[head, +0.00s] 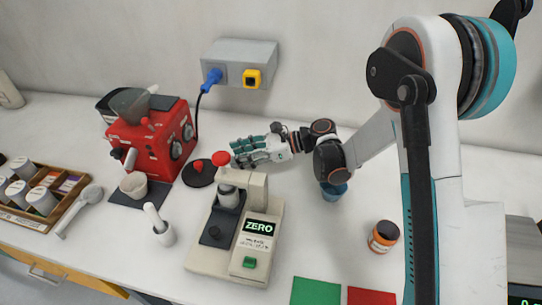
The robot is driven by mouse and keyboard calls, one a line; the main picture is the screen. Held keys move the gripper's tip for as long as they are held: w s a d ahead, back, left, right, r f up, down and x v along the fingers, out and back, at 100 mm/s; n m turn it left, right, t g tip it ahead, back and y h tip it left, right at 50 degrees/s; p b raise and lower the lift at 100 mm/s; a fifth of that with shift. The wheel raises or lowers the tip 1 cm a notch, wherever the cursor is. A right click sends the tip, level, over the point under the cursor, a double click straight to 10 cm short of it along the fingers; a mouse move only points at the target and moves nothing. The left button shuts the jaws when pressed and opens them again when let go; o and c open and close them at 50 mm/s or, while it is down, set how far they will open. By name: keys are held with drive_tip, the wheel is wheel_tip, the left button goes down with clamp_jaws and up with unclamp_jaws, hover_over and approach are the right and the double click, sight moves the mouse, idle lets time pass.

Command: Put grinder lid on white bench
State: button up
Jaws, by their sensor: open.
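A dark round disc with a red knob (198,171) lies on the white bench (330,235), between the red machine and the cream device; it looks like the grinder lid, though I cannot be sure. The cream device (233,240) has a second red knob (221,158) at its top and a ZERO display. My gripper (240,152) is open. It reaches in from the right, fingers pointing left, near that top knob and apart from the dark disc in the picture. I cannot tell whether it touches the knob. Nothing shows held in it.
A red machine (153,135) stands behind left on the bench, with a white cup (134,185) before it. A grey socket box (238,62) is on the wall.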

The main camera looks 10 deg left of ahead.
drive_tip(key=s+d+r+n+t+h, duration=0.25)
drive_tip(key=d+r, duration=0.25)
drive_tip(key=d, duration=0.3)
drive_tip(key=s+d+r+n+t+h, duration=0.2)
drive_tip(key=s+d+r+n+h, duration=0.15)
drive_tip(key=d+r, duration=0.35)
drive_tip(key=s+d+n+t+h, duration=0.2)
drive_tip(key=s+d+n+h, duration=0.2)
drive_tip(key=s+d, duration=0.3)
drive_tip(key=s+d+n+t+h, duration=0.2)
drive_tip(key=s+d+n+h, duration=0.2)
drive_tip(key=d, duration=1)
drive_tip(key=s+n, duration=0.2)
drive_tip(key=s, duration=0.2)
drive_tip(key=shift+d+r+n+h, duration=0.15)
drive_tip(key=shift+r+n+h, duration=0.15)
drive_tip(key=shift+r+n, duration=0.1)
